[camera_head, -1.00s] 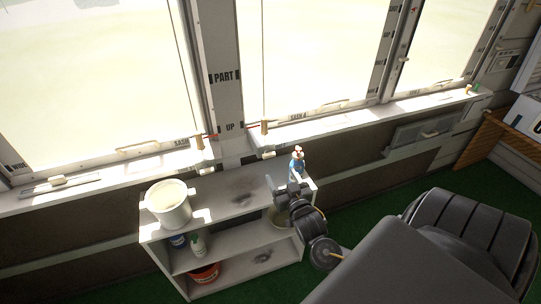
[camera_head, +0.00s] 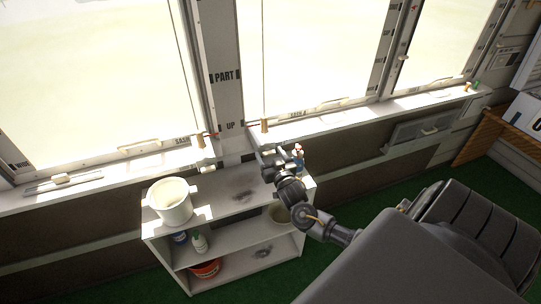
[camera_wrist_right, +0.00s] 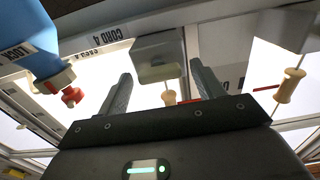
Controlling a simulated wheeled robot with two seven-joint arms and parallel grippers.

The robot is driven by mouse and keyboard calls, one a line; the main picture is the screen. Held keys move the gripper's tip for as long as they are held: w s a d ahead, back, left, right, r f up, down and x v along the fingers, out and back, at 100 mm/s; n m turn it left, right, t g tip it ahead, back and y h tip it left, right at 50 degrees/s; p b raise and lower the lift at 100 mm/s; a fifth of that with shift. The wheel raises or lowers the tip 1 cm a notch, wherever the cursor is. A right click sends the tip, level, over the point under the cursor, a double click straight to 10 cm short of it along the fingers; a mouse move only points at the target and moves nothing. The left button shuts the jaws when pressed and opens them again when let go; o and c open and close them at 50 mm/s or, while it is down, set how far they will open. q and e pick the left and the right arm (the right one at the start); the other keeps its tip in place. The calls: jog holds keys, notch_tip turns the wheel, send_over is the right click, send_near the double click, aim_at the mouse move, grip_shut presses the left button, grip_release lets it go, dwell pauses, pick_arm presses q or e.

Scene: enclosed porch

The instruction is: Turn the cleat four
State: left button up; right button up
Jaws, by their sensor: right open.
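My right gripper (camera_head: 270,156) is open, raised over the right end of the low shelf unit and close under the window sill. In the right wrist view its two fingers (camera_wrist_right: 160,70) stand apart. Between and beyond them is a grey block with a cream piece (camera_wrist_right: 158,73) on its underside, which looks like the cleat. A "CORD 4" label (camera_wrist_right: 109,36) shows to its left. The fingers appear apart from the cream piece. In the head view my gripper hides this cleat. My left gripper is not in view.
A white bucket (camera_head: 171,203) stands on the left of the shelf unit (camera_head: 225,205). Wooden cord toggles (camera_wrist_right: 290,85) hang nearby.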

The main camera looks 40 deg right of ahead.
jog(key=c, duration=1)
jog(key=shift+r+n, duration=0.1)
jog(key=shift+n, duration=0.2)
jog(key=n+p, duration=0.2)
jog(key=shift+n, duration=0.3)
jog(key=n+p, duration=0.2)
jog(key=n, duration=0.3)
jog(key=shift+a, duration=0.15)
jog(key=n+p, duration=0.2)
jog(key=n, duration=0.3)
jog(key=shift+n+p, duration=0.35)
jog(key=shift+n, duration=0.05)
jog(key=shift+f+n+p, duration=0.2)
jog(key=shift+n+p, duration=0.45)
jog(key=shift+n, duration=1.25)
